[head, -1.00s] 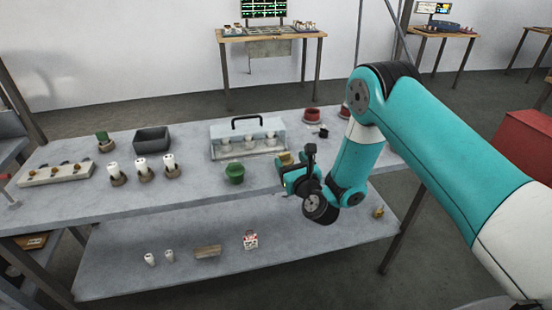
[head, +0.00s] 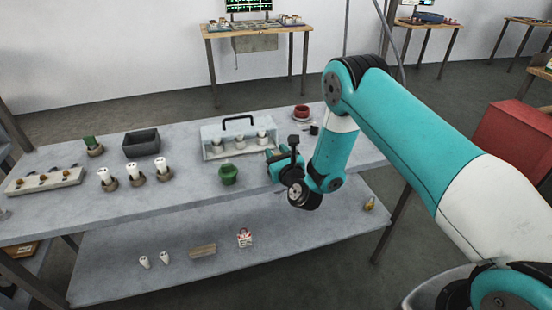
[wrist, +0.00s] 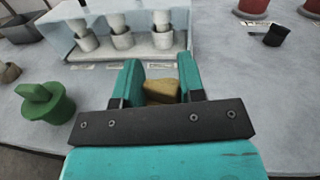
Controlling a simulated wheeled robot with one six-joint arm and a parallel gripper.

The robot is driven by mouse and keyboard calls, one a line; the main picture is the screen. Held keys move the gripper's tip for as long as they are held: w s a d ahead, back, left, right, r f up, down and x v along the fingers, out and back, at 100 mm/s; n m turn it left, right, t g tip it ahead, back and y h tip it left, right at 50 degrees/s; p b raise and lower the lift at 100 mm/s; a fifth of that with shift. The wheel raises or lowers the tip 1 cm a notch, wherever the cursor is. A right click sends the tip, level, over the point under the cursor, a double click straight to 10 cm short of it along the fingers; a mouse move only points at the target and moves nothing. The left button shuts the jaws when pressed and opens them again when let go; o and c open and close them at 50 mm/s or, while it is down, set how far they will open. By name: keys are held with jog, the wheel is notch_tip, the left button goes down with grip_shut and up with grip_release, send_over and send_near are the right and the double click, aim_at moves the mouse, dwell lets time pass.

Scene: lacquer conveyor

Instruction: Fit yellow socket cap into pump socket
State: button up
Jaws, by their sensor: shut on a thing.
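My gripper (wrist: 161,82) is shut on the yellow socket cap (wrist: 161,91), a mustard-coloured block between its teal fingers in the wrist view. In the head view my gripper (head: 284,165) is over the grey table, to the right of a green pot (head: 228,174) and in front of the clear case; the cap is hidden there. The green pot, with a green gripped lid, also shows in the wrist view (wrist: 47,105), left of my gripper. I cannot tell which thing is the pump socket. The cap's underside is hidden by my gripper.
The clear case (head: 212,139) with black handle and white pieces stands just beyond my gripper. Red pots (wrist: 252,9) and a small black piece (wrist: 272,36) are to the right at the back. A dark bin (head: 141,144) and white rollers (head: 104,174) stand left.

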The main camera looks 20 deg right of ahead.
notch_tip(320, 180, up, 20)
jog(key=p, duration=1.5)
jog(key=s+d+f+m+h+b, duration=0.1)
jog(key=s+d+f+h+b, duration=0.1)
jog(key=s+d+b, duration=0.4)
jog(key=d+b, duration=0.1)
jog(key=d, duration=0.2)
jog(key=shift+s+d+f, duration=0.2)
jog(key=shift+s+d, duration=0.05)
jog(key=shift+d, duration=0.15)
